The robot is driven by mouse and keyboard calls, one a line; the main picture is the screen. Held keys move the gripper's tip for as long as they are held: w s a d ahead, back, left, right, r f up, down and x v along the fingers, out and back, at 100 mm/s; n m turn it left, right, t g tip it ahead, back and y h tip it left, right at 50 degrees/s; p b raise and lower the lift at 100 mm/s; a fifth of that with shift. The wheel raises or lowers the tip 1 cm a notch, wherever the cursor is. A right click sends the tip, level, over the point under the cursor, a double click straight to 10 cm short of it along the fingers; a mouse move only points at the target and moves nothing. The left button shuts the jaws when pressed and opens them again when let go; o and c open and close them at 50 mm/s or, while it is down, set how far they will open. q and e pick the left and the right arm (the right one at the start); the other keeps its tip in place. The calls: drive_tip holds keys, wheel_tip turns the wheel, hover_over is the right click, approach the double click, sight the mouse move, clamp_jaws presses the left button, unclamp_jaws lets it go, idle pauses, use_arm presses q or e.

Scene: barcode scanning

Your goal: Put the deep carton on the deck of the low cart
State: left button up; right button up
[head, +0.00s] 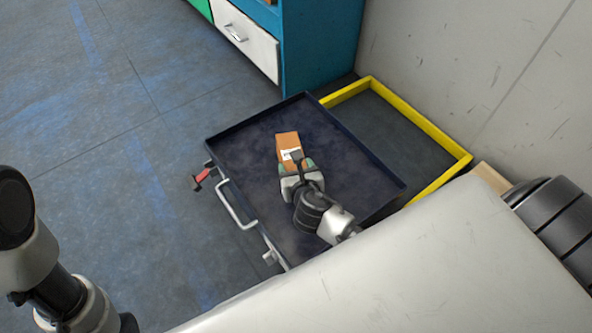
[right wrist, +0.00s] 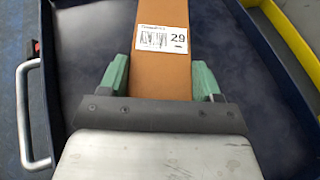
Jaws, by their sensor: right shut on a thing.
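The deep carton (head: 287,142) is a brown box with a white label, over the dark blue deck of the low cart (head: 245,125). My right gripper (head: 298,168) is shut on the carton. In the right wrist view the carton (right wrist: 162,75) sits between the two green fingertips (right wrist: 162,80), its label reading 29. I cannot tell if the carton touches the deck (right wrist: 95,40). My left arm shows at the lower left of the head view, but its gripper is out of view.
The cart has a raised rim, a silver handle (head: 236,207) and a red lever (head: 201,179) on its left side. A yellow floor frame (head: 425,121) lies right of it, near the wall (head: 480,50). A teal cabinet (head: 322,45) with a white drawer stands behind. Floor at left is clear.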

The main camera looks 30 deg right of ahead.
drive_tip(key=shift+r, duration=0.1)
drive_tip(key=o, duration=1.3)
drive_tip(key=shift+f, duration=0.2)
